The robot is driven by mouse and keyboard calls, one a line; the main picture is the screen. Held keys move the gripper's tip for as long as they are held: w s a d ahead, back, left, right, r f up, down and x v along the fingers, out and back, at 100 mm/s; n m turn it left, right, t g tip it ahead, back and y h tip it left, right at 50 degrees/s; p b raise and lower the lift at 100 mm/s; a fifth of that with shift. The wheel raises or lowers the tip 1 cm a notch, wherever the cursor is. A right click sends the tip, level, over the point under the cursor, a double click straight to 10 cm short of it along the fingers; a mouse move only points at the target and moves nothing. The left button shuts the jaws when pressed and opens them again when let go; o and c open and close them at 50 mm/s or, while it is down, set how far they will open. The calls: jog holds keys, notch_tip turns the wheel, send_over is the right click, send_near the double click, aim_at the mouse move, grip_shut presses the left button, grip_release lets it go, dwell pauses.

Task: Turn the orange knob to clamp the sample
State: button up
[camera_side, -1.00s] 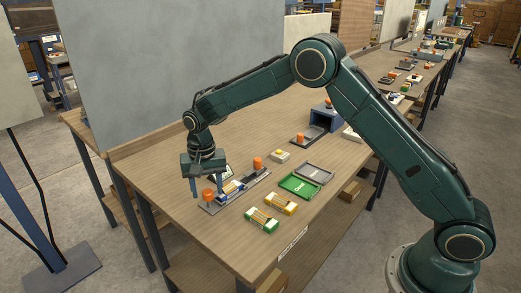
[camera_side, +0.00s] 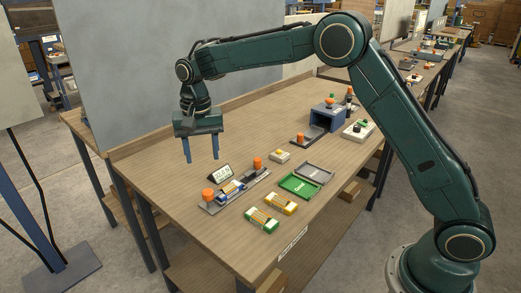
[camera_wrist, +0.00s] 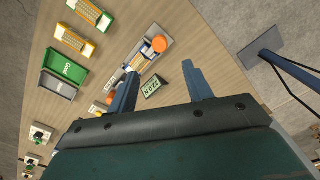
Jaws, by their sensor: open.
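A grey fixture plate (camera_side: 228,198) lies near the front left of the table with an orange knob at each end. The left orange knob (camera_side: 208,195) and the right orange knob (camera_side: 257,163) stand upright. Between them lies a blue and white assembly with a pale strip (camera_side: 232,187); whether it is clamped I cannot tell. In the wrist view one orange knob (camera_wrist: 159,44) shows clearly beyond the left finger. My gripper (camera_side: 202,160) is open and empty, fingers down, raised above and behind the fixture. Its fingers also show in the wrist view (camera_wrist: 160,86), apart from the knob.
A small display sign (camera_side: 220,173) stands behind the fixture. Yellow (camera_side: 281,204) and green (camera_side: 262,221) boxes lie in front, with a green and grey open case (camera_side: 300,185) to the right. A blue box (camera_side: 326,117) stands farther back. The left table area is clear.

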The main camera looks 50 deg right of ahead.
jog(key=shift+r, duration=1.2)
jog(key=s+d+r+n+t, duration=0.1)
jog(key=s+d+r+n, duration=0.15)
jog(key=s+r, duration=0.5)
jog(key=s+d+r+n+t, duration=0.15)
jog(key=s+d+r, duration=0.3)
jog(key=s, duration=0.55)
jog(key=s+d+f+n+t, duration=0.1)
jog(key=s+f, duration=0.1)
jog(key=s, duration=0.7)
jog(key=s+d+f+n+t, duration=0.2)
jog(key=s, duration=0.8)
jog(key=shift+d+f, duration=0.15)
jog(key=shift+d, duration=0.1)
